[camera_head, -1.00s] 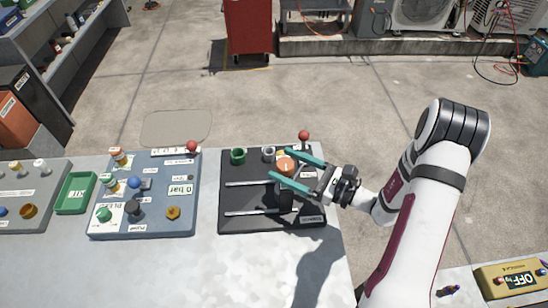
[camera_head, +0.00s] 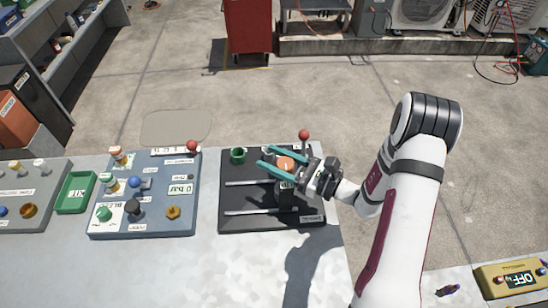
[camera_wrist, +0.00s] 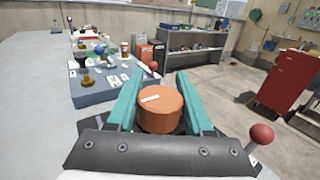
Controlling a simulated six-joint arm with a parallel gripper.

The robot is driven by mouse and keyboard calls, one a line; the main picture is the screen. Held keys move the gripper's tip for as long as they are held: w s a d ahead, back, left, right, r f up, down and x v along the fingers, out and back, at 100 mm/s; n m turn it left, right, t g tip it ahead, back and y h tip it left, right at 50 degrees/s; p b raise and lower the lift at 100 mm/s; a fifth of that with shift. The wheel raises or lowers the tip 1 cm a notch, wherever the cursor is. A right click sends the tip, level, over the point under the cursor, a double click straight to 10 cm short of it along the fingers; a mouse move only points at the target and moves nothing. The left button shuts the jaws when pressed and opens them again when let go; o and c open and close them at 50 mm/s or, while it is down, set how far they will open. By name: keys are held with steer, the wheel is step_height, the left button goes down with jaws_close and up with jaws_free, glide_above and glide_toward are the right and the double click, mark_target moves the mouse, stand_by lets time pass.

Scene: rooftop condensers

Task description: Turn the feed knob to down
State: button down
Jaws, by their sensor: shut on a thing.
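An orange round knob (camera_head: 286,164) stands on the black panel (camera_head: 240,200); its label is not readable, so I cannot confirm it is the feed knob. In the wrist view the orange knob (camera_wrist: 160,112) has a white mark on its top, left of centre and pointing left. My gripper (camera_head: 266,160) reaches in from the right with its two teal fingers on either side of the knob. In the wrist view my gripper (camera_wrist: 160,82) is shut on the knob, and the fingertips extend past it.
A red ball-topped lever (camera_head: 304,135) stands close behind the gripper, also at the right in the wrist view (camera_wrist: 262,134). A green cup-shaped part (camera_head: 238,155) and two slide rails are on the black panel. A blue-grey panel (camera_head: 150,225) with several knobs lies left.

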steer(key=m+t+h, duration=0.2)
steer(key=shift+w+t, duration=0.2)
steer(key=shift+t, duration=0.1)
steer(key=shift+w+d+m+t+h, duration=0.15)
steer(key=shift+d+m+t+h, duration=0.1)
steer(key=shift+m+t+h, duration=0.3)
steer(key=shift+c, duration=1.4)
jaws_free()
steer(key=v, duration=1.6)
steer(key=shift+r, duration=0.1)
steer(key=shift+c, duration=0.2)
